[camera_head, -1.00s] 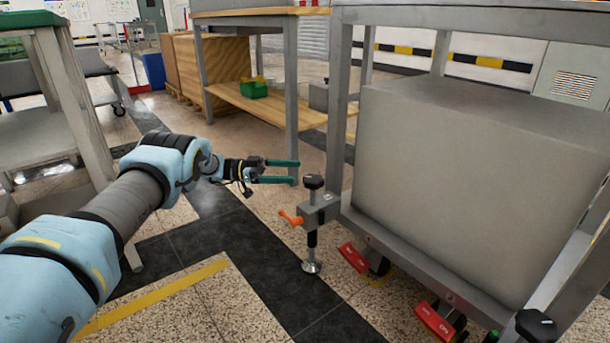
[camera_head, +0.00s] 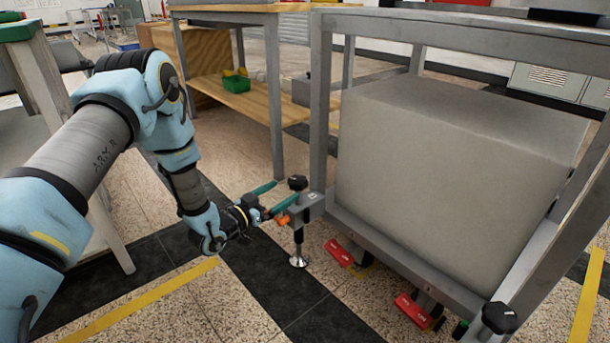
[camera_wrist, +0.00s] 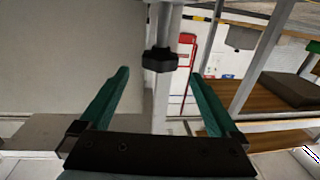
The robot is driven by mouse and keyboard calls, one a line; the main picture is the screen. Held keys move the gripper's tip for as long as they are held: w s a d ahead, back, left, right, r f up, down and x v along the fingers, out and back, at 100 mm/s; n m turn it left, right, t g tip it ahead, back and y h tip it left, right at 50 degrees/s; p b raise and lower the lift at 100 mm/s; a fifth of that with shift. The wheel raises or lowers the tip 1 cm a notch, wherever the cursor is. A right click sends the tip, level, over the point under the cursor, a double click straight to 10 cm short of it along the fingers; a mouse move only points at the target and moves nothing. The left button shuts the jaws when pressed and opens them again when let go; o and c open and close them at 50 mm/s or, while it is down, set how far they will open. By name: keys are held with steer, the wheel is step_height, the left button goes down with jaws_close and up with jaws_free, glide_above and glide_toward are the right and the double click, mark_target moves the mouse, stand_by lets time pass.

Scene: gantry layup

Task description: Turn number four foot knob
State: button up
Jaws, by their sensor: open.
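A black foot knob (camera_head: 297,183) tops the threaded levelling foot at the near left corner of the grey metal frame. It also shows in the wrist view (camera_wrist: 159,60), a little beyond and between the fingertips. My gripper (camera_head: 286,190) is open, with its two green fingers pointing at this knob from the left. In the wrist view the fingers (camera_wrist: 160,73) are apart with nothing between them. I cannot tell whether they overlap the knob's sides. A second black foot knob (camera_head: 499,317) stands at the near right corner. No number is readable on either knob.
A large grey block (camera_head: 450,160) fills the frame (camera_head: 400,255). Red caster pedals (camera_head: 339,252) sit under it. A wooden bench (camera_head: 250,103) stands behind. The floor at front left is clear.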

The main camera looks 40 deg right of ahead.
mark_target(307, 183)
steer(key=d+b, duration=0.1)
steer(key=d, duration=0.2)
steer(key=d+b, duration=0.1)
steer(key=d, duration=0.3)
steer(key=d+b, duration=0.1)
steer(key=d, duration=0.2)
steer(key=shift+w+d, duration=0.25)
steer(key=shift+w, duration=0.05)
steer(key=c, duration=1.4)
steer(key=shift+o, duration=0.2)
steer(key=shift+a+m+g, duration=0.1)
steer(key=shift+m+g, duration=0.3)
steer(key=shift+g, duration=0.3)
